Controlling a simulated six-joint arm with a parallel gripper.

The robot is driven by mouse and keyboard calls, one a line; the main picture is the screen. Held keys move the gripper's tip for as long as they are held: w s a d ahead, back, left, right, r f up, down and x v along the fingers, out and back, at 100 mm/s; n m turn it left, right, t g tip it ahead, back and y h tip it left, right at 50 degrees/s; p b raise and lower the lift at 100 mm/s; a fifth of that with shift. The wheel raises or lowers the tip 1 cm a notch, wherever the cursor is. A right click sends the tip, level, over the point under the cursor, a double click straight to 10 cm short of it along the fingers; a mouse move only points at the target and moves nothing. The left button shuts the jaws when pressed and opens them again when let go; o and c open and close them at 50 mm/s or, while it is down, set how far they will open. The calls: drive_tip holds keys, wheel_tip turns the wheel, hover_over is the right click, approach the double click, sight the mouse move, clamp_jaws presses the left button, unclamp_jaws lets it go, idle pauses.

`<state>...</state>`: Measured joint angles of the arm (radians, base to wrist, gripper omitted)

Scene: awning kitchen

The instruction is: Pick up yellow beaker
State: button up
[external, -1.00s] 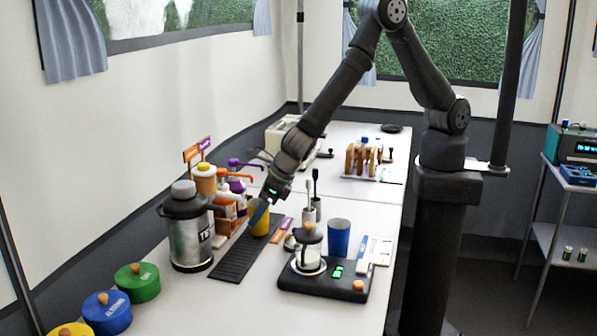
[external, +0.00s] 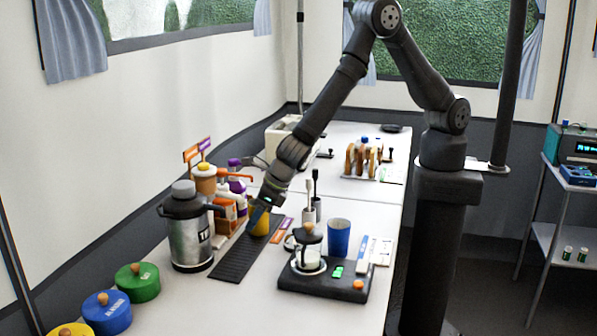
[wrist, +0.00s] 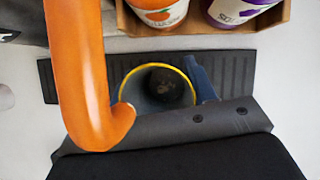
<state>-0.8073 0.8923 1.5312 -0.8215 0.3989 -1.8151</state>
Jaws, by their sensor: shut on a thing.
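The yellow beaker (external: 260,223) stands upright on the black ribbed mat (external: 236,262). In the wrist view I look down into its round mouth, with a yellow rim (wrist: 191,79) and a dark inside. My gripper (external: 258,214) is at the beaker and shut on it. In the wrist view a blue finger (wrist: 203,80) lies against the beaker's right side, and part of another blue finger shows at its left. The orange hooked pump spout (wrist: 85,80) covers part of the left side of the wrist view, close to the camera.
A crate of bottles (external: 228,220) with orange and purple pumps stands just left of the beaker. A steel urn (external: 190,238) is at the mat's left. A blue cup (external: 339,238) and a black scale (external: 345,285) with a glass jar stand to the right.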

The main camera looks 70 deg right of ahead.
drive_tip(key=shift+r, duration=0.15)
drive_tip(key=shift+r, duration=0.7)
drive_tip(key=d, duration=1.2)
drive_tip(key=s+d, duration=0.1)
drive_tip(key=d, duration=0.4)
drive_tip(key=shift+d+f, duration=0.1)
drive_tip(key=shift+d, duration=0.3)
drive_tip(key=shift+d, duration=0.1)
idle(2.2)
